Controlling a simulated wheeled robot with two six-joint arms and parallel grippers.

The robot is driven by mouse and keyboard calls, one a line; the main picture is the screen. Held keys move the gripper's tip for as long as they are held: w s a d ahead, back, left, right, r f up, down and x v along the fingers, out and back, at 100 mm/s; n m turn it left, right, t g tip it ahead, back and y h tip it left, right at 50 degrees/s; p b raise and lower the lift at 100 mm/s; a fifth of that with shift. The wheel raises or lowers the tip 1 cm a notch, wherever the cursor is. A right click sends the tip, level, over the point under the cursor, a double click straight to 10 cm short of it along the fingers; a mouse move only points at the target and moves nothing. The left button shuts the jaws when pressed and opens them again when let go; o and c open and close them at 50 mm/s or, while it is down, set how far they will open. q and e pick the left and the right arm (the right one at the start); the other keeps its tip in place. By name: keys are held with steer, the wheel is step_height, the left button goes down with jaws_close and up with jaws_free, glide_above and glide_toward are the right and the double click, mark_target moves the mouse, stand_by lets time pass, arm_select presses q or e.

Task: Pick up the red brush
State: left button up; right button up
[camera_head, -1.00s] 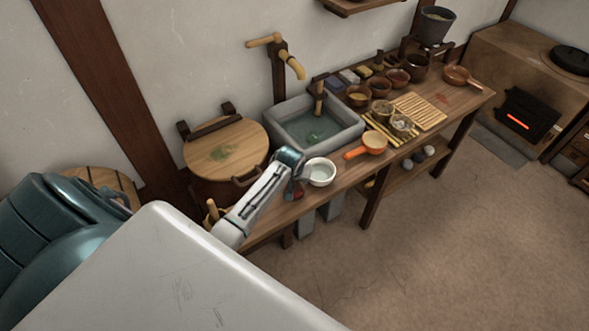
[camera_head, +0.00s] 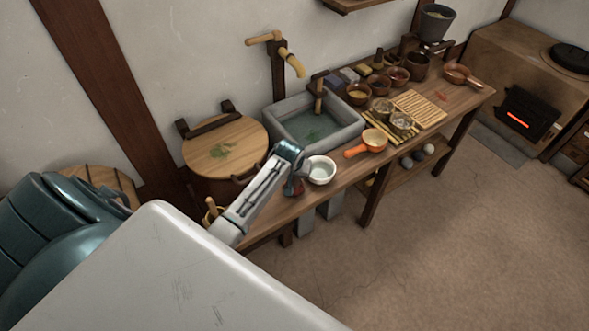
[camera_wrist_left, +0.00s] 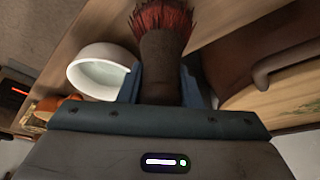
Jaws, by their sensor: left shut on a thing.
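The red brush (camera_wrist_left: 163,18) shows in the left wrist view, with red bristles at the top and a dark brown handle. My left gripper (camera_wrist_left: 165,82) is shut on the brush's handle, one finger on each side of it. In the head view my left gripper (camera_head: 292,182) is at the front edge of the wooden counter, just left of a white bowl (camera_head: 321,170). The brush is mostly hidden there by my arm. The white bowl also shows in the left wrist view (camera_wrist_left: 88,62), beside the gripper and apart from it. My right gripper is not in view.
A stone sink (camera_head: 345,131) is behind the gripper. A wooden-lidded barrel (camera_head: 222,148) stands left of the counter (camera_head: 340,182). The floor in front is clear.

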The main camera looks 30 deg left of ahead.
arm_select(q)
steer(key=shift+b+v, duration=0.6)
steer(key=shift+v, duration=0.4)
steer(key=s+d+r+b, duration=0.1)
steer(key=s+d+b, duration=0.3)
steer(key=s+d, duration=0.6)
steer(key=shift+s+d+r, duration=0.25)
steer(key=shift+s+r, duration=0.1)
steer(key=shift+s, duration=0.2)
